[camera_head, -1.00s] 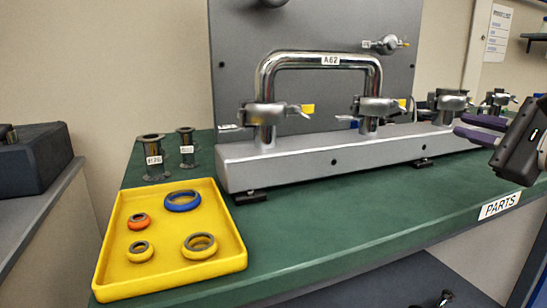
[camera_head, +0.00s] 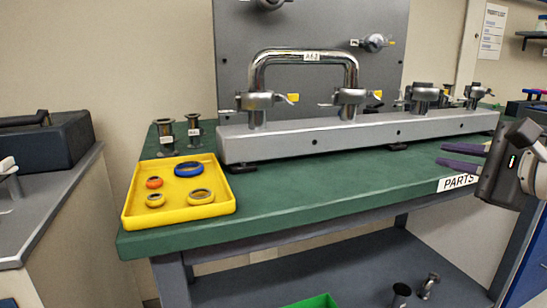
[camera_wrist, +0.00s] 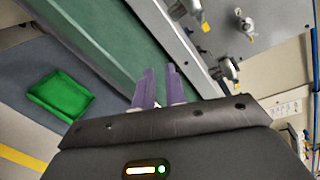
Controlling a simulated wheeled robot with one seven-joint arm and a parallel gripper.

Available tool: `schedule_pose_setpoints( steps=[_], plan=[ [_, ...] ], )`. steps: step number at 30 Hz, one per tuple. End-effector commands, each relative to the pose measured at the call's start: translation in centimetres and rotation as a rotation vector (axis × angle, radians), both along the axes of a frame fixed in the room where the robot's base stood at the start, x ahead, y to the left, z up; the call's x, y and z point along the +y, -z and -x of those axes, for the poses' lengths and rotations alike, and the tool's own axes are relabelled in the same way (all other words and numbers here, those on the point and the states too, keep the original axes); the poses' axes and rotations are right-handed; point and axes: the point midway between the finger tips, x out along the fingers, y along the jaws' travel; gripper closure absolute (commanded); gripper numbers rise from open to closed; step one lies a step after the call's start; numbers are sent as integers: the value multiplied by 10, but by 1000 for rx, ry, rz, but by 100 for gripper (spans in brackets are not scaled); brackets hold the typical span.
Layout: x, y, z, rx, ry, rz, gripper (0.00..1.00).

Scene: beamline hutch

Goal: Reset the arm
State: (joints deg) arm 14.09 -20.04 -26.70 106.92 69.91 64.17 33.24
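My gripper (camera_head: 440,154) is at the right of the head view, beside the front right part of the green bench (camera_head: 290,220), near its PARTS label. Its two purple fingers point left and stand apart, with nothing between them. In the wrist view my gripper (camera_wrist: 160,70) shows the same empty gap, with the green bench top and the grey rail behind it. My arm reaches in from the right edge of the head view; most of it is out of view.
A grey rail (camera_head: 365,133) with clamps and a bent metal pipe (camera_head: 305,57) stands on the bench. A yellow tray (camera_head: 180,214) with several rings and two flanged pieces are at the left. A green bin (camera_wrist: 60,95) lies below on the lower shelf. Bare bench lies before the rail.

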Motion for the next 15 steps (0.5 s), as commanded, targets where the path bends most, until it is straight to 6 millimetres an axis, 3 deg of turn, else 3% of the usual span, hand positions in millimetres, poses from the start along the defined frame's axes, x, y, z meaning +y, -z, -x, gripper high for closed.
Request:
schedule_pose_setpoints(
  steps=[8, 11, 15],
  plan=[
    [58, 67, 14, 110, -151, 288, 87],
    [85, 103, 27, 156, -244, 464, 87],
    [127, 178, 67, 210, -477, 883, 87]
  ],
)
